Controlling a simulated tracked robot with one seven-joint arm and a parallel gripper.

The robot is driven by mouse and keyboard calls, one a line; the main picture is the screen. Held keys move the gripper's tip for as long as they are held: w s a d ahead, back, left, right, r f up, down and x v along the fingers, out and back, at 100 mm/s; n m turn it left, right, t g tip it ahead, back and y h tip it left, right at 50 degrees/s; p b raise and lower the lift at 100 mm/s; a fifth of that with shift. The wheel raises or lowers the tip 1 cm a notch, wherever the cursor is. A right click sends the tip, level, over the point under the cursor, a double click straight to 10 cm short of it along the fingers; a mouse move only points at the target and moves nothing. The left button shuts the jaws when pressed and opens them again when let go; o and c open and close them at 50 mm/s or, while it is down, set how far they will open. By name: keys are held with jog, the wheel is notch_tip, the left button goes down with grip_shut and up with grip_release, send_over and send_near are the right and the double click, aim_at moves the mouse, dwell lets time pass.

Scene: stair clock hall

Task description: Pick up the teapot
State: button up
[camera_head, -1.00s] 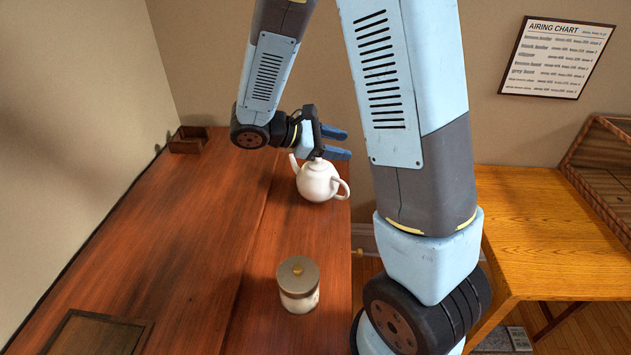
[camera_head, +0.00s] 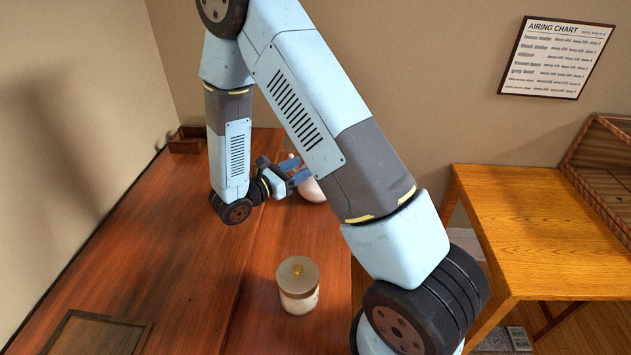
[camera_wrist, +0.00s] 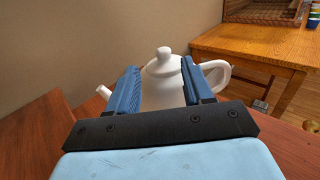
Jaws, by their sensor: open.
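The white teapot (camera_head: 311,187) stands upright on the dark red wooden table (camera_head: 180,240); in the head view my arm hides most of it. In the wrist view the teapot (camera_wrist: 163,88) shows between my fingers, with its knobbed lid on top, spout at the left and handle at the right. My gripper (camera_head: 298,173) is open, and its blue fingers point at the teapot from the left. In the wrist view the fingers of my gripper (camera_wrist: 160,85) appear on either side of the body. I cannot tell whether they touch it.
A lidded jar (camera_head: 298,285) stands nearer on the same table. A small wooden box (camera_head: 187,140) sits at the far left corner, and a dark panel (camera_head: 95,333) lies at the near left. A lighter wooden table (camera_head: 530,230) stands to the right, with a gap between.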

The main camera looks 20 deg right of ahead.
jog(key=shift+r+x, duration=0.1)
jog(key=shift+x, duration=1.55)
jog(key=shift+r+x, duration=0.15)
jog(key=shift+x, duration=1.55)
jog(key=shift+s, duration=0.15)
jog(key=c, duration=0.9)
jog(key=shift+s, duration=0.1)
grip_shut()
jog(key=shift+f, duration=0.15)
